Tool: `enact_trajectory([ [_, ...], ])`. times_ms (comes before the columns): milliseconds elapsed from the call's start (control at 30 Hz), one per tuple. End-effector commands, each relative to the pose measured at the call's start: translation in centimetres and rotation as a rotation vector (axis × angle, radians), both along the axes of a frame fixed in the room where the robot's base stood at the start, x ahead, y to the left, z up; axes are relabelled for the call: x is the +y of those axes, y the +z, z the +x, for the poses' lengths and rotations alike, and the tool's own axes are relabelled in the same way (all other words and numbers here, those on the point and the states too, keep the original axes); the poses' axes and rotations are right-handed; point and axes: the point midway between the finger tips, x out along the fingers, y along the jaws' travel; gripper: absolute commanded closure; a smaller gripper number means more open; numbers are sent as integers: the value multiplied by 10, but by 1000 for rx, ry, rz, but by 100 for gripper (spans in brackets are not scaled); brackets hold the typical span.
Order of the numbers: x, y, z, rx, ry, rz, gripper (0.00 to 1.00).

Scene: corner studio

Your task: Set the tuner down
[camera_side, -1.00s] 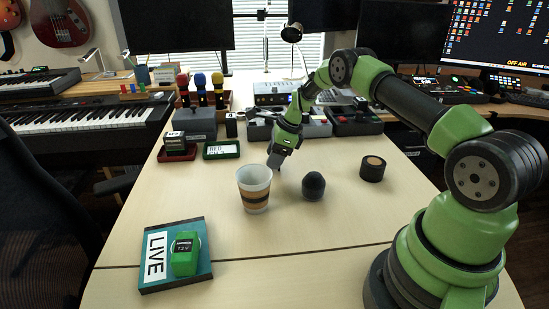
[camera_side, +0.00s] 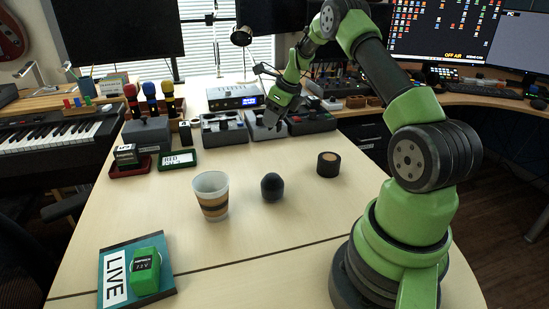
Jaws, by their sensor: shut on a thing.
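My gripper (camera_side: 272,122) is at the back of the light wooden table, pointing down over the row of grey trays. It is shut on a small dark thing, taken to be the tuner, whose shape is mostly hidden by the fingers and the dark trays behind. I cannot tell whether it touches a tray. One grey tray (camera_side: 223,131) stands left of the gripper, and another dark tray (camera_side: 311,122) with things in it stands to its right.
A striped paper cup (camera_side: 211,195), a dark rounded object (camera_side: 271,187) and a black round container (camera_side: 328,164) stand mid-table. A green-rimmed sign (camera_side: 178,160) and a red-based stand (camera_side: 130,166) are at left.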

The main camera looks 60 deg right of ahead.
Motion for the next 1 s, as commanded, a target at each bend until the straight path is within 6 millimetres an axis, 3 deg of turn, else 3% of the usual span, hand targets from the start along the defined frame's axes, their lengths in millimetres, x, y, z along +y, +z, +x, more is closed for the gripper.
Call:
enact_trajectory([
  [233,-5,-45,-5,2,-34,4,72],
  [600,-5,-91,-4,1,-31,2,72],
  [1000,-5,-99,-4,-1,-30,0,72],
])
